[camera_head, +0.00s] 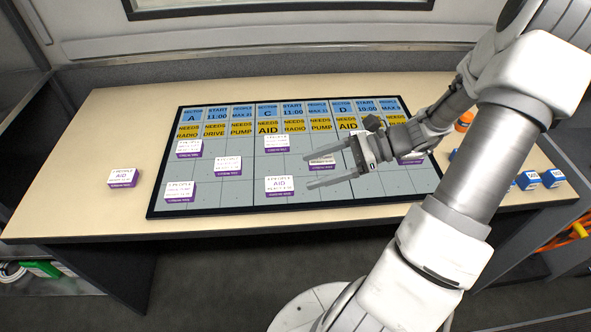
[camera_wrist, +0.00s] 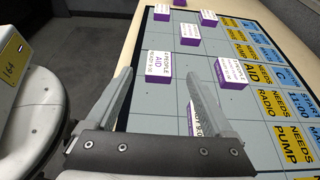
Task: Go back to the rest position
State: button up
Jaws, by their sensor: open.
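My gripper (camera_head: 308,174) is open and empty above the lower middle of the board, its fingers pointing left. Its two fingers also show spread apart in the wrist view (camera_wrist: 165,92). The board (camera_head: 225,188) is a dark-framed grid with blue and yellow label rows at its top. Several white and purple blocks stand on it. An AID block (camera_head: 279,186) stands left of my fingers in the bottom row. Another block (camera_head: 322,163) is partly behind my gripper. A block (camera_head: 411,160) at the right is partly hidden by my arm.
The beige table (camera_head: 105,140) carries the board. One AID block (camera_head: 122,178) stands on the table left of the board. Blue blocks (camera_head: 553,178) and an orange round item (camera_head: 463,121) are at the right. Under the right side is a shelf (camera_head: 545,243). The table's left part is mostly clear.

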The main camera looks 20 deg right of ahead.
jog(key=shift+s+d+r, duration=0.25)
jog(key=shift+d, duration=0.4)
